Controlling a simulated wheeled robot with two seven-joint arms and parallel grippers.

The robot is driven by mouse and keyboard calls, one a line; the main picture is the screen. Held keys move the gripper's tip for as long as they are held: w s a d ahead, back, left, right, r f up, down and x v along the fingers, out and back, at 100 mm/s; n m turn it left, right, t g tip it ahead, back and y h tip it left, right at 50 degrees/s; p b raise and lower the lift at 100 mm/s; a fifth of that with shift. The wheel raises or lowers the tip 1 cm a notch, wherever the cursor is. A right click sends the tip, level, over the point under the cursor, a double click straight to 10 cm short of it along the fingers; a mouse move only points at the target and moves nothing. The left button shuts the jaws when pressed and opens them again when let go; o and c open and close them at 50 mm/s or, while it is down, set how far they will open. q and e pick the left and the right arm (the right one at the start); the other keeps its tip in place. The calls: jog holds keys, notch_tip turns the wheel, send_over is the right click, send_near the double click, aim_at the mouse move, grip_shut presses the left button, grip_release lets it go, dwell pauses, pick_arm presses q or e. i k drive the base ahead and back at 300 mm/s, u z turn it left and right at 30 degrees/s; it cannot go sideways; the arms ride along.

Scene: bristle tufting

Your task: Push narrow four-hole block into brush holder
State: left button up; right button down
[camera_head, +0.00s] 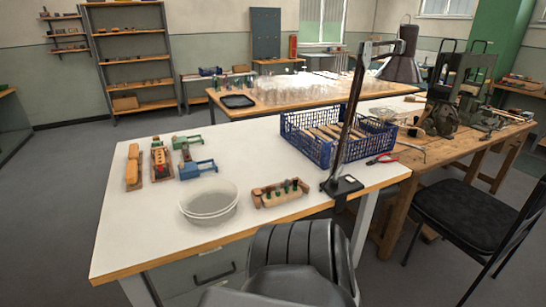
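On the white table (250,150), a light wooden block (264,199) with several dark green pegs standing in it lies right of a clear round dish. Its holes are too small to make out. At the left lie a blue frame-like holder (197,169) and a green one (187,140), with a small brown piece at the green one. Beside them are a wooden tray with red and dark parts (161,164) and an upright-looking tan wooden piece (132,170). I cannot tell which is the narrow four-hole block or the brush holder. Neither gripper is in view.
The clear dish (208,205) stands near the front edge. A blue crate (318,151) with wooden pieces stands behind a lamp stand (346,130). Red pliers (381,160) lie right. A black chair (290,262) is at the front. The front left tabletop is clear.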

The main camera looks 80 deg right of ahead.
aim_at(291, 196)
jog(key=z, duration=0.35)
jog(key=i, duration=0.75)
jog(key=z, duration=1.35)
jog(key=i, duration=0.7)
jog(key=z, duration=0.6)
